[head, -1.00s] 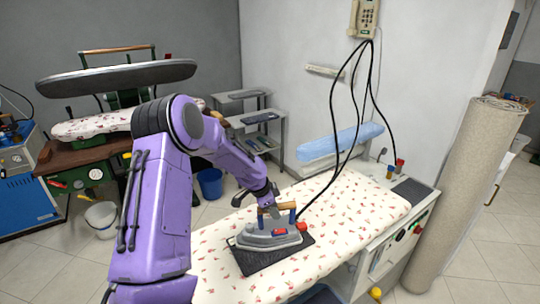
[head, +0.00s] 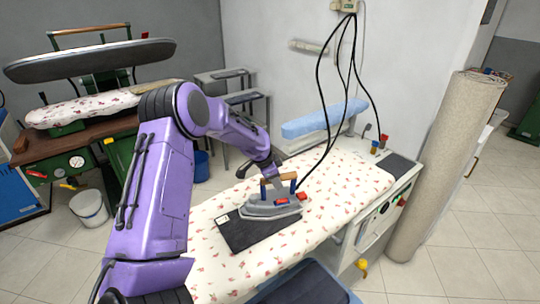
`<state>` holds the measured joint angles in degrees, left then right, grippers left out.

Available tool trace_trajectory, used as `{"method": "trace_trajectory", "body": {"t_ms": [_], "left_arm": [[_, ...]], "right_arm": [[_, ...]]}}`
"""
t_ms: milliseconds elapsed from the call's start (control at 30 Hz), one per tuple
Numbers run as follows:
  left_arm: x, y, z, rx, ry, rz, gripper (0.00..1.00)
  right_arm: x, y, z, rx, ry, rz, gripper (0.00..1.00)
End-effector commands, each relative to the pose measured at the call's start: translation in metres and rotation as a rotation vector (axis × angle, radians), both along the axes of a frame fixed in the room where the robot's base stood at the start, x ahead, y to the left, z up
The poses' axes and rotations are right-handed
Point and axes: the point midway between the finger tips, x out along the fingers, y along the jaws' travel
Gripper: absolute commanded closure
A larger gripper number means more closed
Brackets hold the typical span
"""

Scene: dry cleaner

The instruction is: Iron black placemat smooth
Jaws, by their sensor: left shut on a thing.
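The black placemat (head: 238,234) lies flat on the flowered ironing table (head: 345,185). The grey iron (head: 262,209) with a wooden handle rests on the placemat, toward its far right part, and covers some of it. My left gripper (head: 275,181) is shut on the iron's handle from above; its fingertips are partly hidden by the handle. A small white mark shows at the placemat's left corner. My right gripper is not in view.
Black cables (head: 335,100) run from the wall unit down to the iron and table. A blue padded sleeve board (head: 325,118) stands behind the table. A rolled beige carpet (head: 445,165) stands at the right. A white bucket (head: 90,208) is on the floor at left.

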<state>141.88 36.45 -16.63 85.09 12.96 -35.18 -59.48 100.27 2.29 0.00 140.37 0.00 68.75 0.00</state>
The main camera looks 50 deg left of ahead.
Motion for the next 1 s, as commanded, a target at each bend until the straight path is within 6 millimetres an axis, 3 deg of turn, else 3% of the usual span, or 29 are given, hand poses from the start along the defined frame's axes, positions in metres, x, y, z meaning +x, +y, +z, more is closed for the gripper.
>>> {"method": "trace_trajectory", "body": {"t_ms": [267,700,1000], "left_arm": [[0.008,-0.002,-0.004,-0.002,0.005,0.0,1.0],[0.038,-0.007,-0.001,-0.002,0.004,0.0,1.0],[0.039,-0.008,-0.001,-0.002,0.005,0.001,1.0]], "right_arm": [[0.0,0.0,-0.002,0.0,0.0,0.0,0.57],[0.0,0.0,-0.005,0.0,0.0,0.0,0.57],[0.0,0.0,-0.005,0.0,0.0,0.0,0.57]]}}
